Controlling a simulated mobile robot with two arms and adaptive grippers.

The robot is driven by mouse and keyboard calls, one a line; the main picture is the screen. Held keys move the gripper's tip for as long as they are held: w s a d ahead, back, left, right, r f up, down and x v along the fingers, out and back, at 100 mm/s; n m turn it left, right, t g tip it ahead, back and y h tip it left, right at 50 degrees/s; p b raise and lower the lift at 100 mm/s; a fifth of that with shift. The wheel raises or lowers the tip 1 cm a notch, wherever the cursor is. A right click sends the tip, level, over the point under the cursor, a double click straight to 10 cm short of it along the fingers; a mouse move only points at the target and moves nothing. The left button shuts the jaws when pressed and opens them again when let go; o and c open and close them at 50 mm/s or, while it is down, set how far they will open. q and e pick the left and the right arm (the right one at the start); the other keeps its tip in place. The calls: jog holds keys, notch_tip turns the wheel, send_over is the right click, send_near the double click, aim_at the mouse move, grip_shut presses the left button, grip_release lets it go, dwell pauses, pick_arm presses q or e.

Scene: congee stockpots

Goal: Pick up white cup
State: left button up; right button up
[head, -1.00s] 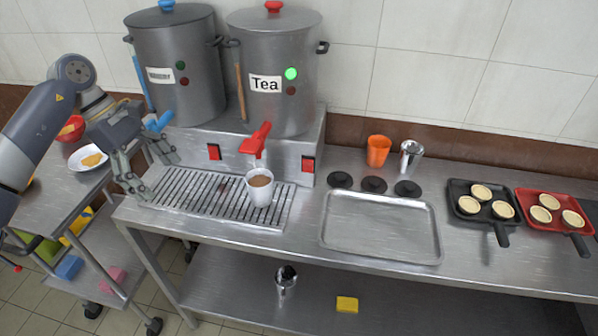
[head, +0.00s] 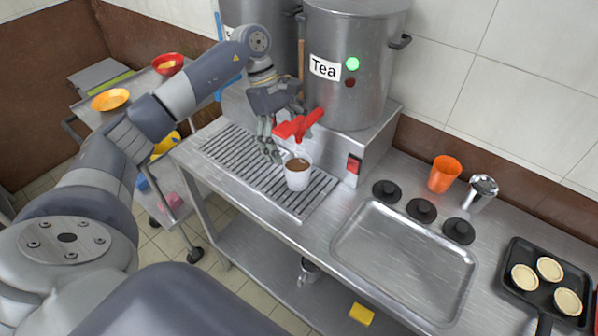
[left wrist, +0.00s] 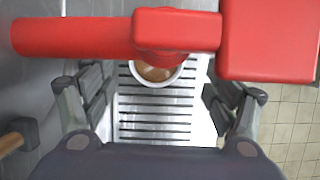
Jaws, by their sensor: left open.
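The white cup (head: 298,176) holds brown tea and stands upright on the slotted drip tray (head: 228,152), below the red tap (head: 299,126) of the tea pot. My left gripper (head: 270,140) is open, just behind and left of the cup and close to the red tap. In the left wrist view the cup (left wrist: 157,75) shows beyond and between the open fingers (left wrist: 158,108). The red tap (left wrist: 175,32) covers part of the cup's far side there. My right gripper is not in view.
The Tea stockpot (head: 350,65) stands behind the cup. An empty metal tray (head: 455,283), black knobs, an orange cup (head: 444,174) and a metal cup (head: 480,193) are on the right. A cart with bowls stands at the left.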

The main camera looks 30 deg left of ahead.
aim_at(295, 158)
pick_arm(q)
jog(key=p+x, duration=0.1)
jog(key=x, duration=0.1)
jog(key=p+x, duration=0.1)
jog(key=x, duration=0.1)
jog(key=shift+w+d+f, duration=0.15)
jog(key=shift+w, duration=0.05)
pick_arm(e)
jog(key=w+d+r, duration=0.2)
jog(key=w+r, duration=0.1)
pick_arm(q)
jog(key=shift+d+f, duration=0.1)
jog(key=shift+f, duration=0.2)
jog(key=shift+c, duration=0.8)
jog(key=c, duration=1.4)
jog(key=shift+c, duration=1.2)
jog(key=shift+b, duration=0.45)
jog(key=shift+s, duration=0.1)
jog(key=s+a+b, duration=0.1)
jog(key=s+b, duration=0.6)
jog(key=s, duration=1)
jog(key=shift+s+a, duration=0.25)
jog(key=shift+s, duration=0.1)
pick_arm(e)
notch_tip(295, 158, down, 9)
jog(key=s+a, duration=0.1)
